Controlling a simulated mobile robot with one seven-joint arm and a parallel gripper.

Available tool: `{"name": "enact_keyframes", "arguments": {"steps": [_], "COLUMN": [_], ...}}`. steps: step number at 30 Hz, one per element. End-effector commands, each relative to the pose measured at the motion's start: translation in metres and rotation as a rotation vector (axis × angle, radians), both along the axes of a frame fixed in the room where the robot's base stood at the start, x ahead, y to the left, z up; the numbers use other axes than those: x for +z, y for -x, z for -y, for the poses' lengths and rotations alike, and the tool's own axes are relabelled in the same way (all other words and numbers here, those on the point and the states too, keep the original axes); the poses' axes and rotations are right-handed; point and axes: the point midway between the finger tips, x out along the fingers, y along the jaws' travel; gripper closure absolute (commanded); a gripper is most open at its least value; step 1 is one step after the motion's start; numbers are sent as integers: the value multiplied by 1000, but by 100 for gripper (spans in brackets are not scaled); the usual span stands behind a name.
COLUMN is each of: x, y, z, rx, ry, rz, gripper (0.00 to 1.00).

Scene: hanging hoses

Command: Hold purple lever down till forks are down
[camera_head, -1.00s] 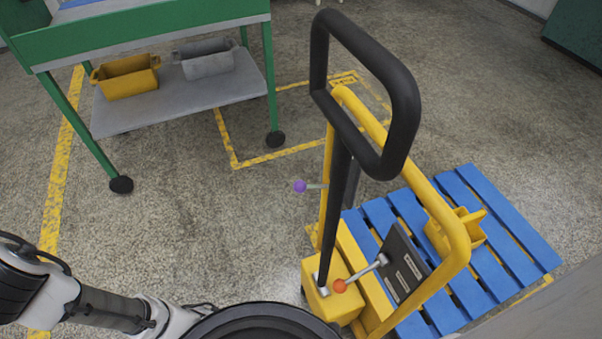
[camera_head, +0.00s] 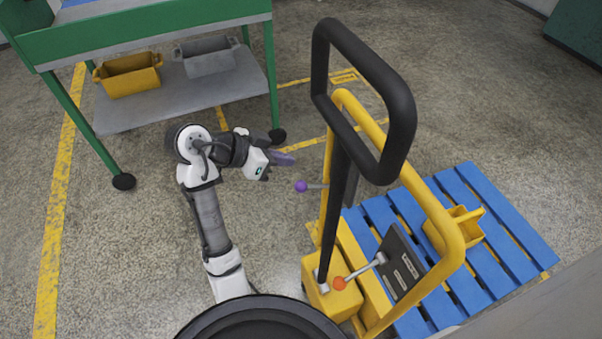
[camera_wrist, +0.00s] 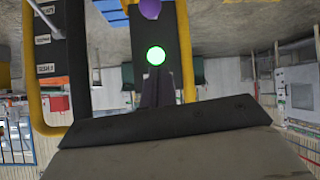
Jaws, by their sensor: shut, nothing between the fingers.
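The purple lever (camera_head: 301,186) is a purple ball on a short grey rod, sticking out to the left of the yellow pallet truck (camera_head: 347,106). The ball also shows at the top of the wrist view (camera_wrist: 150,8). My gripper (camera_head: 289,160) is shut and empty, just up and left of the purple ball in the head view. I see a gap between them there and no contact. In the wrist view my dark gripper fingers (camera_wrist: 160,88) point toward the ball, with a green light spot near their tips. The forks are hidden under the blue pallet (camera_head: 478,205).
An orange-knobbed lever (camera_head: 339,283) stands on the truck's base. The black handle loop (camera_head: 398,100) rises close to the right of my gripper. A green cart (camera_head: 150,35) with yellow and grey bins stands behind left. Floor between is clear.

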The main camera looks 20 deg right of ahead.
Motion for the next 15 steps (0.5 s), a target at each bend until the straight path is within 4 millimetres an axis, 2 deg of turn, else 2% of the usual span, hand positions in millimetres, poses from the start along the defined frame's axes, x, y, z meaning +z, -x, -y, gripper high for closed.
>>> {"name": "enact_keyframes", "arguments": {"steps": [10, 15], "x": [-1, -8], "y": [0, -1], "z": [1, 9], "rx": [2, 0], "ry": [0, 1], "rz": [0, 0], "gripper": [100, 100]}}
